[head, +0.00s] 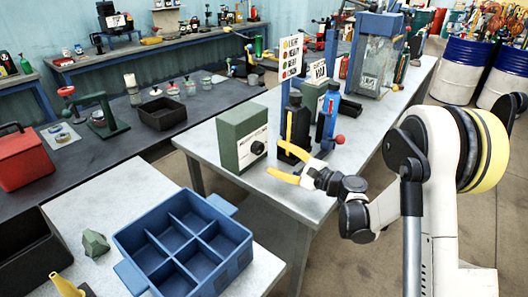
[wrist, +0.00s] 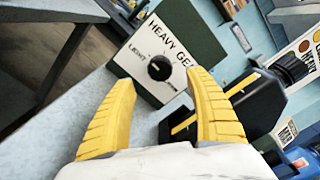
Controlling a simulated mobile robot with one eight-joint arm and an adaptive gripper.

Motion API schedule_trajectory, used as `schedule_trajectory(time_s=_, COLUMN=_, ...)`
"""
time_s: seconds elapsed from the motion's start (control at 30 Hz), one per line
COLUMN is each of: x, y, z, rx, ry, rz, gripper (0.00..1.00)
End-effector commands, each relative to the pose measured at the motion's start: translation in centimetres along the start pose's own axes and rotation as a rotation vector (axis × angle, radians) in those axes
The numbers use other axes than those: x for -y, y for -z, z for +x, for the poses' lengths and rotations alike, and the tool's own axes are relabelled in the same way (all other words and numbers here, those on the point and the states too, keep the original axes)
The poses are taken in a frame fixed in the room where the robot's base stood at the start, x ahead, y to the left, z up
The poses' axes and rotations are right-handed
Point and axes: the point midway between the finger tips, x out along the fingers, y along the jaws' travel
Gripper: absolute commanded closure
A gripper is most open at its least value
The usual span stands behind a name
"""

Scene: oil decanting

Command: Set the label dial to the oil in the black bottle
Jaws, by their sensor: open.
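A green box (head: 241,140) stands on the pale bench with a black round dial (head: 258,147) on its white face. In the wrist view the dial (wrist: 160,68) has LIGHT, HEAVY and a partly covered word starting GE around it; I cannot tell its setting. The black bottle (head: 299,120) stands upright right of the box; a yellow strip shows on its side, and it also shows in the wrist view (wrist: 262,100). My gripper (head: 279,162) is open and empty in front of the box. In the wrist view the dial appears between its yellow fingertips (wrist: 158,77), apparently untouched.
A sign with coloured dots and words (head: 291,57) stands behind the black bottle. A blue bottle (head: 327,113) stands close on its right. A clear-walled box (head: 376,55) is farther back. A blue divided crate (head: 187,245) sits on the nearer table.

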Motion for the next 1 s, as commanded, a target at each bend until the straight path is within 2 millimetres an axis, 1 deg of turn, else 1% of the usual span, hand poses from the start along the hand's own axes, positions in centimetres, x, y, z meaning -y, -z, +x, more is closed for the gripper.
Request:
schedule_trajectory(time_s=0.03, x=0.1, y=0.1, z=-1.1, rx=-0.002, ry=0.001, rz=0.0, gripper=0.36)
schedule_trajectory(time_s=0.1, x=0.0, y=0.0, z=-2.4, rx=-0.002, ry=0.001, rz=0.0, gripper=0.36)
schedule_trajectory(time_s=0.23, x=0.0, y=0.0, z=-3.9, rx=-0.001, ry=0.001, rz=0.0, gripper=0.36)
schedule_trajectory(time_s=0.37, x=0.0, y=0.0, z=-4.4, rx=0.001, ry=0.0, rz=0.0, gripper=0.36)
schedule_trajectory(time_s=0.67, x=0.0, y=-0.1, z=-4.4, rx=-0.001, ry=-0.004, rz=-0.004, gripper=0.36)
schedule_trajectory(time_s=0.77, x=0.3, y=-0.8, z=-4.4, rx=-0.018, ry=-0.034, rz=-0.039, gripper=0.36)
schedule_trajectory(time_s=0.83, x=0.6, y=-1.9, z=-4.6, rx=-0.044, ry=-0.081, rz=-0.091, gripper=0.36)
schedule_trajectory(time_s=0.93, x=0.8, y=-3.9, z=-5.3, rx=-0.097, ry=-0.182, rz=-0.209, gripper=0.36)
schedule_trajectory(time_s=1.0, x=0.7, y=-5.5, z=-6.3, rx=-0.136, ry=-0.267, rz=-0.307, gripper=0.36)
